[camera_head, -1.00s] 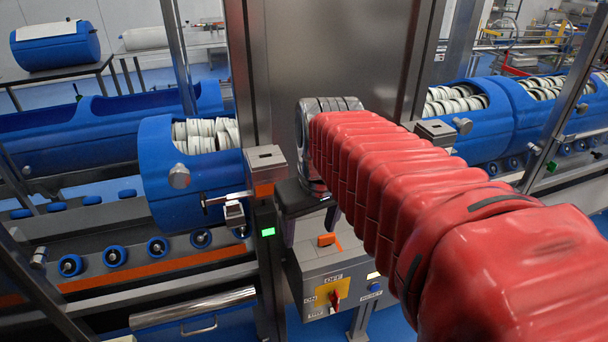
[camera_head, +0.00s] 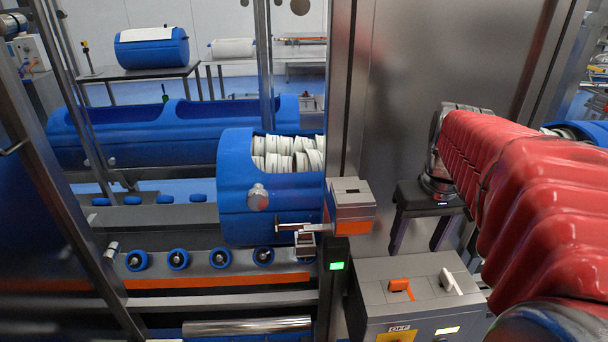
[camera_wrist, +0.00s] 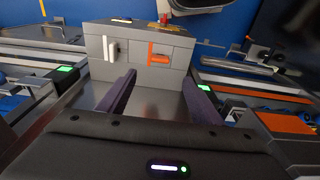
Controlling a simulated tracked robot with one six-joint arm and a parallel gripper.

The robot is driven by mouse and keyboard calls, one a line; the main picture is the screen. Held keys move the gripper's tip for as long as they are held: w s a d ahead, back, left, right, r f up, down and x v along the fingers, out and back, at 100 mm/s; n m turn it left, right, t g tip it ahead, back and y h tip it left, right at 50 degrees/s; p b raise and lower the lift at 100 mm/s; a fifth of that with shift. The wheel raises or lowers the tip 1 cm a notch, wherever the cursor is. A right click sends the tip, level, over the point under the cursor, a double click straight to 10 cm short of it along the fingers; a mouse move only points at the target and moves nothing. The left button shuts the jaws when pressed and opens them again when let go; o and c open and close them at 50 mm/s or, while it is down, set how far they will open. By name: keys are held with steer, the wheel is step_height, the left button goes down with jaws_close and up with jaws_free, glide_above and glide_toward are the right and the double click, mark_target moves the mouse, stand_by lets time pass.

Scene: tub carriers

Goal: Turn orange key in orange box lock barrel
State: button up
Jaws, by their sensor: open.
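The orange key (camera_head: 400,286) sits on top of the grey control box (camera_head: 372,296), in the head view. It also shows in the wrist view as an orange L shape (camera_wrist: 157,57). A lock box with an orange band (camera_head: 350,212) is fixed to the steel post at the left; its lock barrel cannot be made out. My gripper (camera_head: 418,235) is open and empty, with dark purple fingers, above and behind the control box. In the wrist view my fingers (camera_wrist: 158,78) point toward the box's keyed face, apart from both keys.
A white key (camera_head: 450,282) stands right of the orange one. A blue tub (camera_head: 235,205) holding white rings is left of the post, above blue rollers (camera_head: 178,259). A steel panel (camera_head: 450,60) rises behind my arm. A green light (camera_head: 336,266) glows on the post.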

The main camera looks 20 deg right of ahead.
mark_target(400, 280)
steer(key=f, duration=0.4)
steer(key=w+f, duration=0.1)
steer(key=f, duration=0.8)
steer(key=shift+w+d+f, duration=0.15)
steer(key=shift+w+d, duration=0.1)
steer(key=c, duration=1.2)
steer(key=shift+n+y, duration=0.3)
steer(key=shift+n, duration=2.3)
steer(key=shift+d+n, duration=0.1)
steer(key=shift+n, duration=1.7)
